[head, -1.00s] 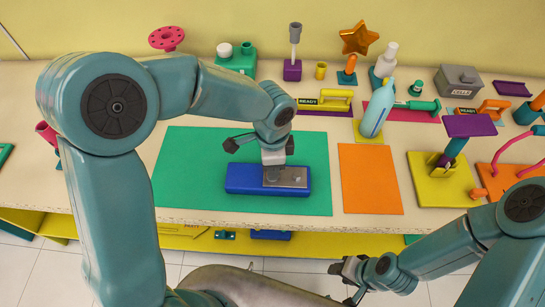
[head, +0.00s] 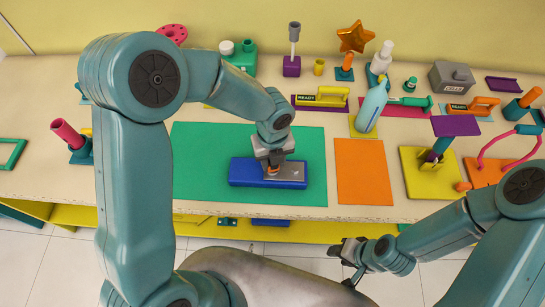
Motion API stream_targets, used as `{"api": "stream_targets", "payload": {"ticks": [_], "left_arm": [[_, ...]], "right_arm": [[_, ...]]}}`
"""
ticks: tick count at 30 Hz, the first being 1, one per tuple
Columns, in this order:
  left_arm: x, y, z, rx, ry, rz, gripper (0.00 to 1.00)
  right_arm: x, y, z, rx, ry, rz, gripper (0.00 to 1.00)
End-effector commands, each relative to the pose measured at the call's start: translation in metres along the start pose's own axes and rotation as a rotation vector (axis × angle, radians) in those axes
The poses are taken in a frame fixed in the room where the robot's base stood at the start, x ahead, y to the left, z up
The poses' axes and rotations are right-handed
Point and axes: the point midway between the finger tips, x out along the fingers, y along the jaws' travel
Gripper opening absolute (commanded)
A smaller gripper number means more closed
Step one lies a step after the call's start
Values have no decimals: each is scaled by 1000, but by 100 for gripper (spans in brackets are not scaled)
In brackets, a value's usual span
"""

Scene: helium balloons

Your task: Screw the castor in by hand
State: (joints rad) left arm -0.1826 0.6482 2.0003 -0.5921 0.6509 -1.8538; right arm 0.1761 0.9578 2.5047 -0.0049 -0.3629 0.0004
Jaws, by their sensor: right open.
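A blue block (head: 240,172) lies on the green mat (head: 205,200) with a grey metal plate (head: 294,170) on its right part. My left gripper (head: 271,166) points down over the plate. A small orange part shows at its fingertips; I cannot tell whether it belongs to the castor or to the gripper. The castor is otherwise hidden or too small to make out, and so is whether the fingers are closed on it. My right gripper (head: 345,262) is open and empty, in front of the table's front edge.
An orange mat (head: 362,180) lies bare to the right of the green mat. A blue spray bottle (head: 371,106), a yellow READY-marked tool (head: 321,97) and a yellow stand (head: 420,178) are behind and right. A pink-handled piece (head: 67,133) stands left.

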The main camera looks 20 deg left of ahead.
Motion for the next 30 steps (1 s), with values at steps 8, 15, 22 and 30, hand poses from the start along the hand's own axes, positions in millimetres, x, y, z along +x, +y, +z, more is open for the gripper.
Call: {"api": "stream_targets", "payload": {"ticks": [8,15,22,30], "left_arm": [[-2,-1,2,12,-5,-5,58],[-1,-1,1,11,-2,-3,65],[-1,0,0,11,-1,-2,100],[-1,0,0,10,-1,-1,100]], "right_arm": [[0,0,0,0,0,0,43],[0,0,0,0,0,0,43],[0,0,0,0,0,0,43],[0,0,0,0,0,0,43]]}}
